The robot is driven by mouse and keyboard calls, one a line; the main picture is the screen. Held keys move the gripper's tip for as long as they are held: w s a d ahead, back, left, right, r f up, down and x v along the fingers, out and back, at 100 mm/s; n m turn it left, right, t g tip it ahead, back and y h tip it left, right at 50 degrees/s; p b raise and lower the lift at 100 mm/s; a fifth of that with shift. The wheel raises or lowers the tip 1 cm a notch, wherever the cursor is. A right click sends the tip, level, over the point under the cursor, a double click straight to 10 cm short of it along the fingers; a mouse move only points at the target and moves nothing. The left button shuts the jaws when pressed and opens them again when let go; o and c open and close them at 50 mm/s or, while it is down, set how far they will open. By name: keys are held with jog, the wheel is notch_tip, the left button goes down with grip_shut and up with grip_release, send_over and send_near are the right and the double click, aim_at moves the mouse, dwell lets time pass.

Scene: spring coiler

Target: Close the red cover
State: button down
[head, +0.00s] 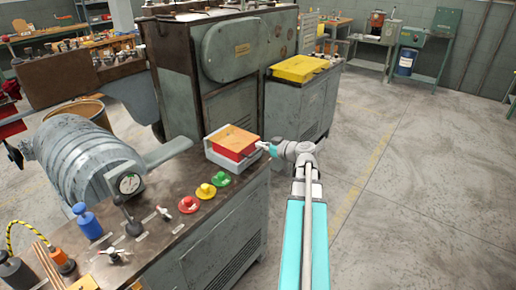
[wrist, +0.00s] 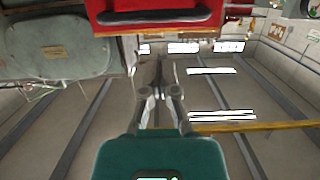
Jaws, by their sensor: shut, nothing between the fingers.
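A box with red sides (head: 240,153) and an orange-tan top (head: 233,138) sits in a pale grey tray-like frame (head: 222,160) on the machine's bench. The red part, which I take for the red cover, also fills the top of the wrist view (wrist: 115,27), with a dark bar-like handle (wrist: 160,17) along its edge. My gripper (head: 264,146) is at the right side of the box, very close to it; I cannot tell whether they touch. In the wrist view my gripper (wrist: 160,92) is shut and empty, with the red part beyond it.
Green (head: 221,179), yellow (head: 206,191) and red (head: 188,204) buttons line the bench front. A yellow panel (head: 299,68) tops the cabinet behind. The floor at right is clear.

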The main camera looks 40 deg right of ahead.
jog(key=shift+s+d+f+b, duration=0.15)
jog(key=shift+f+b, duration=1.6)
jog(key=shift+f, duration=0.35)
jog(key=shift+r, duration=0.1)
jog(key=shift+r, duration=0.1)
send_near(257, 152)
jog(key=shift+s+d+f, duration=0.15)
jog(key=shift+s+f, duration=0.15)
jog(key=shift+s, duration=0.4)
jog(key=shift+s+d+f, duration=0.15)
jog(key=shift+s+f, duration=0.15)
jog(key=shift+s, duration=0.4)
jog(key=shift+s+d+f, duration=0.1)
jog(key=shift+s+f, duration=0.15)
jog(key=shift+s, duration=0.4)
jog(key=shift+s, duration=0.15)
